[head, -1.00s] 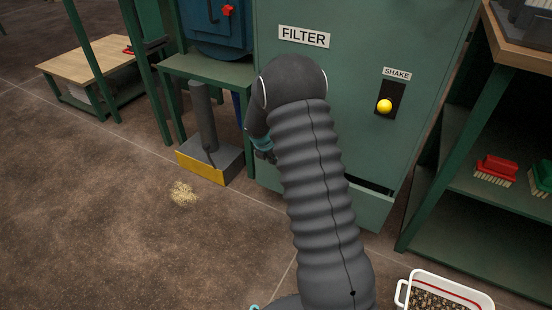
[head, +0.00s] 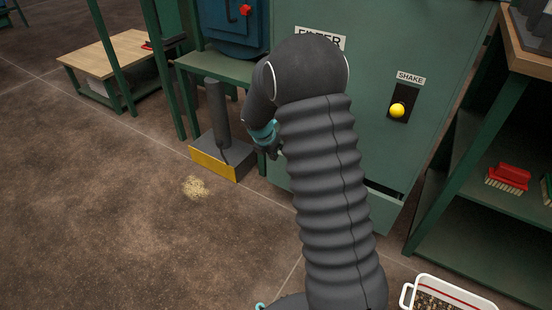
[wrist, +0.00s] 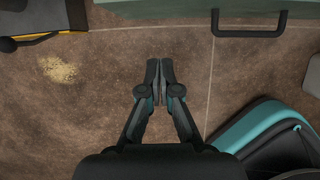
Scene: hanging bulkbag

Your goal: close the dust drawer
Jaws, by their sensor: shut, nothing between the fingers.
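The dust drawer (head: 385,212) is at the foot of the green filter cabinet (head: 440,40), partly hidden behind my arm in the head view. A dark gap shows above its front, so it stands out from the cabinet. In the wrist view its green front edge (wrist: 160,8) and dark bar handle (wrist: 249,33) lie at the top. My gripper (wrist: 160,66) is shut and empty over the bare floor, apart from the drawer and left of the handle in that view. In the head view my gripper (head: 269,150) is largely hidden by my arm.
A grey and yellow pedal block (head: 218,160) stands on the floor left of the cabinet, near a small pile of pale dust (head: 194,187). A green shelf (head: 480,215) with brushes and a white bin (head: 450,295) are at the right. Open floor lies left.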

